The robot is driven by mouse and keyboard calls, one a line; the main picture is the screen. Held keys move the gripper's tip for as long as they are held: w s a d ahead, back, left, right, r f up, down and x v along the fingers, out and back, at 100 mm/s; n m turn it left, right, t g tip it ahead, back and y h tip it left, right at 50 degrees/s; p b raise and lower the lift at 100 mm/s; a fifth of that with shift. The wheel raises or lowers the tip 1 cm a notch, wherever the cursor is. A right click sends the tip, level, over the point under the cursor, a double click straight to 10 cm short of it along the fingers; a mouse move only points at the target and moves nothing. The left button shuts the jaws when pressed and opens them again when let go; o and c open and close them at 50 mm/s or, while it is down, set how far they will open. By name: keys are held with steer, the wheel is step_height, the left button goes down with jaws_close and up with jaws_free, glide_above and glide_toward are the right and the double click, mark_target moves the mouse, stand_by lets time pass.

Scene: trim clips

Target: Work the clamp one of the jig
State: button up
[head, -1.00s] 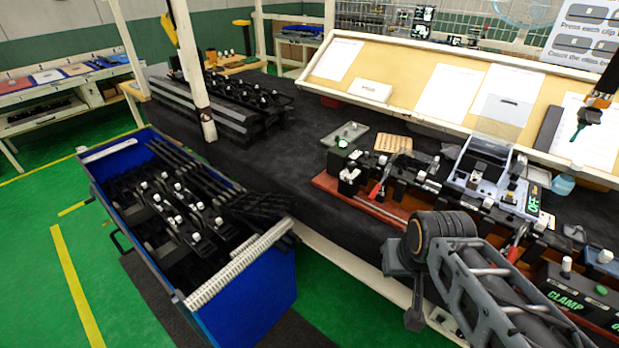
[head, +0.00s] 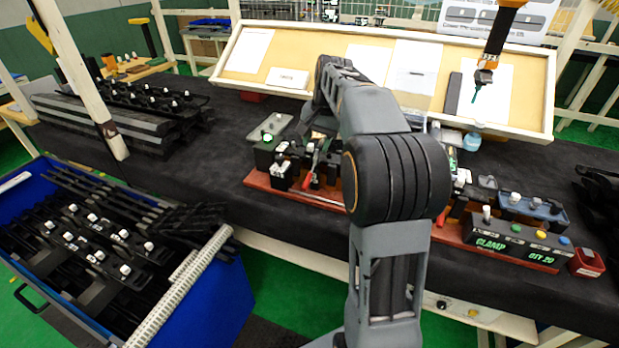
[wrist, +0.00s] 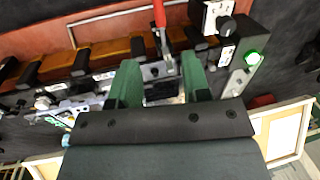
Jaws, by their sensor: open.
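The jig is a long row of black and metal fixtures on a red base (head: 262,184); my arm covers its middle in the head view. Its left-end toggle clamp has a red handle (head: 306,181), which also shows at the top of the wrist view (wrist: 160,14). My gripper (wrist: 160,78) has green fingers, open and apart, on either side of the clamp's dark and metal parts. The red handle lies beyond the fingertips. I cannot tell whether either finger touches the clamp. In the head view my gripper is mostly hidden by the arm.
A lit green button (head: 267,138) is at the jig's left end. A box marked CLAMP (head: 490,243) stands at its right. A blue bin (head: 226,300) of black parts stands at left. A sloped board (head: 240,72) with papers is behind; dark bench (head: 190,170) is clear left.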

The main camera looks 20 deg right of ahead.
mark_target(309, 177)
steer(key=f, duration=0.4)
steer(key=w+a+f, duration=0.1)
steer(key=f, duration=0.8)
steer(key=shift+w+a, duration=0.25)
steer(key=shift+w, duration=0.15)
jaws_close()
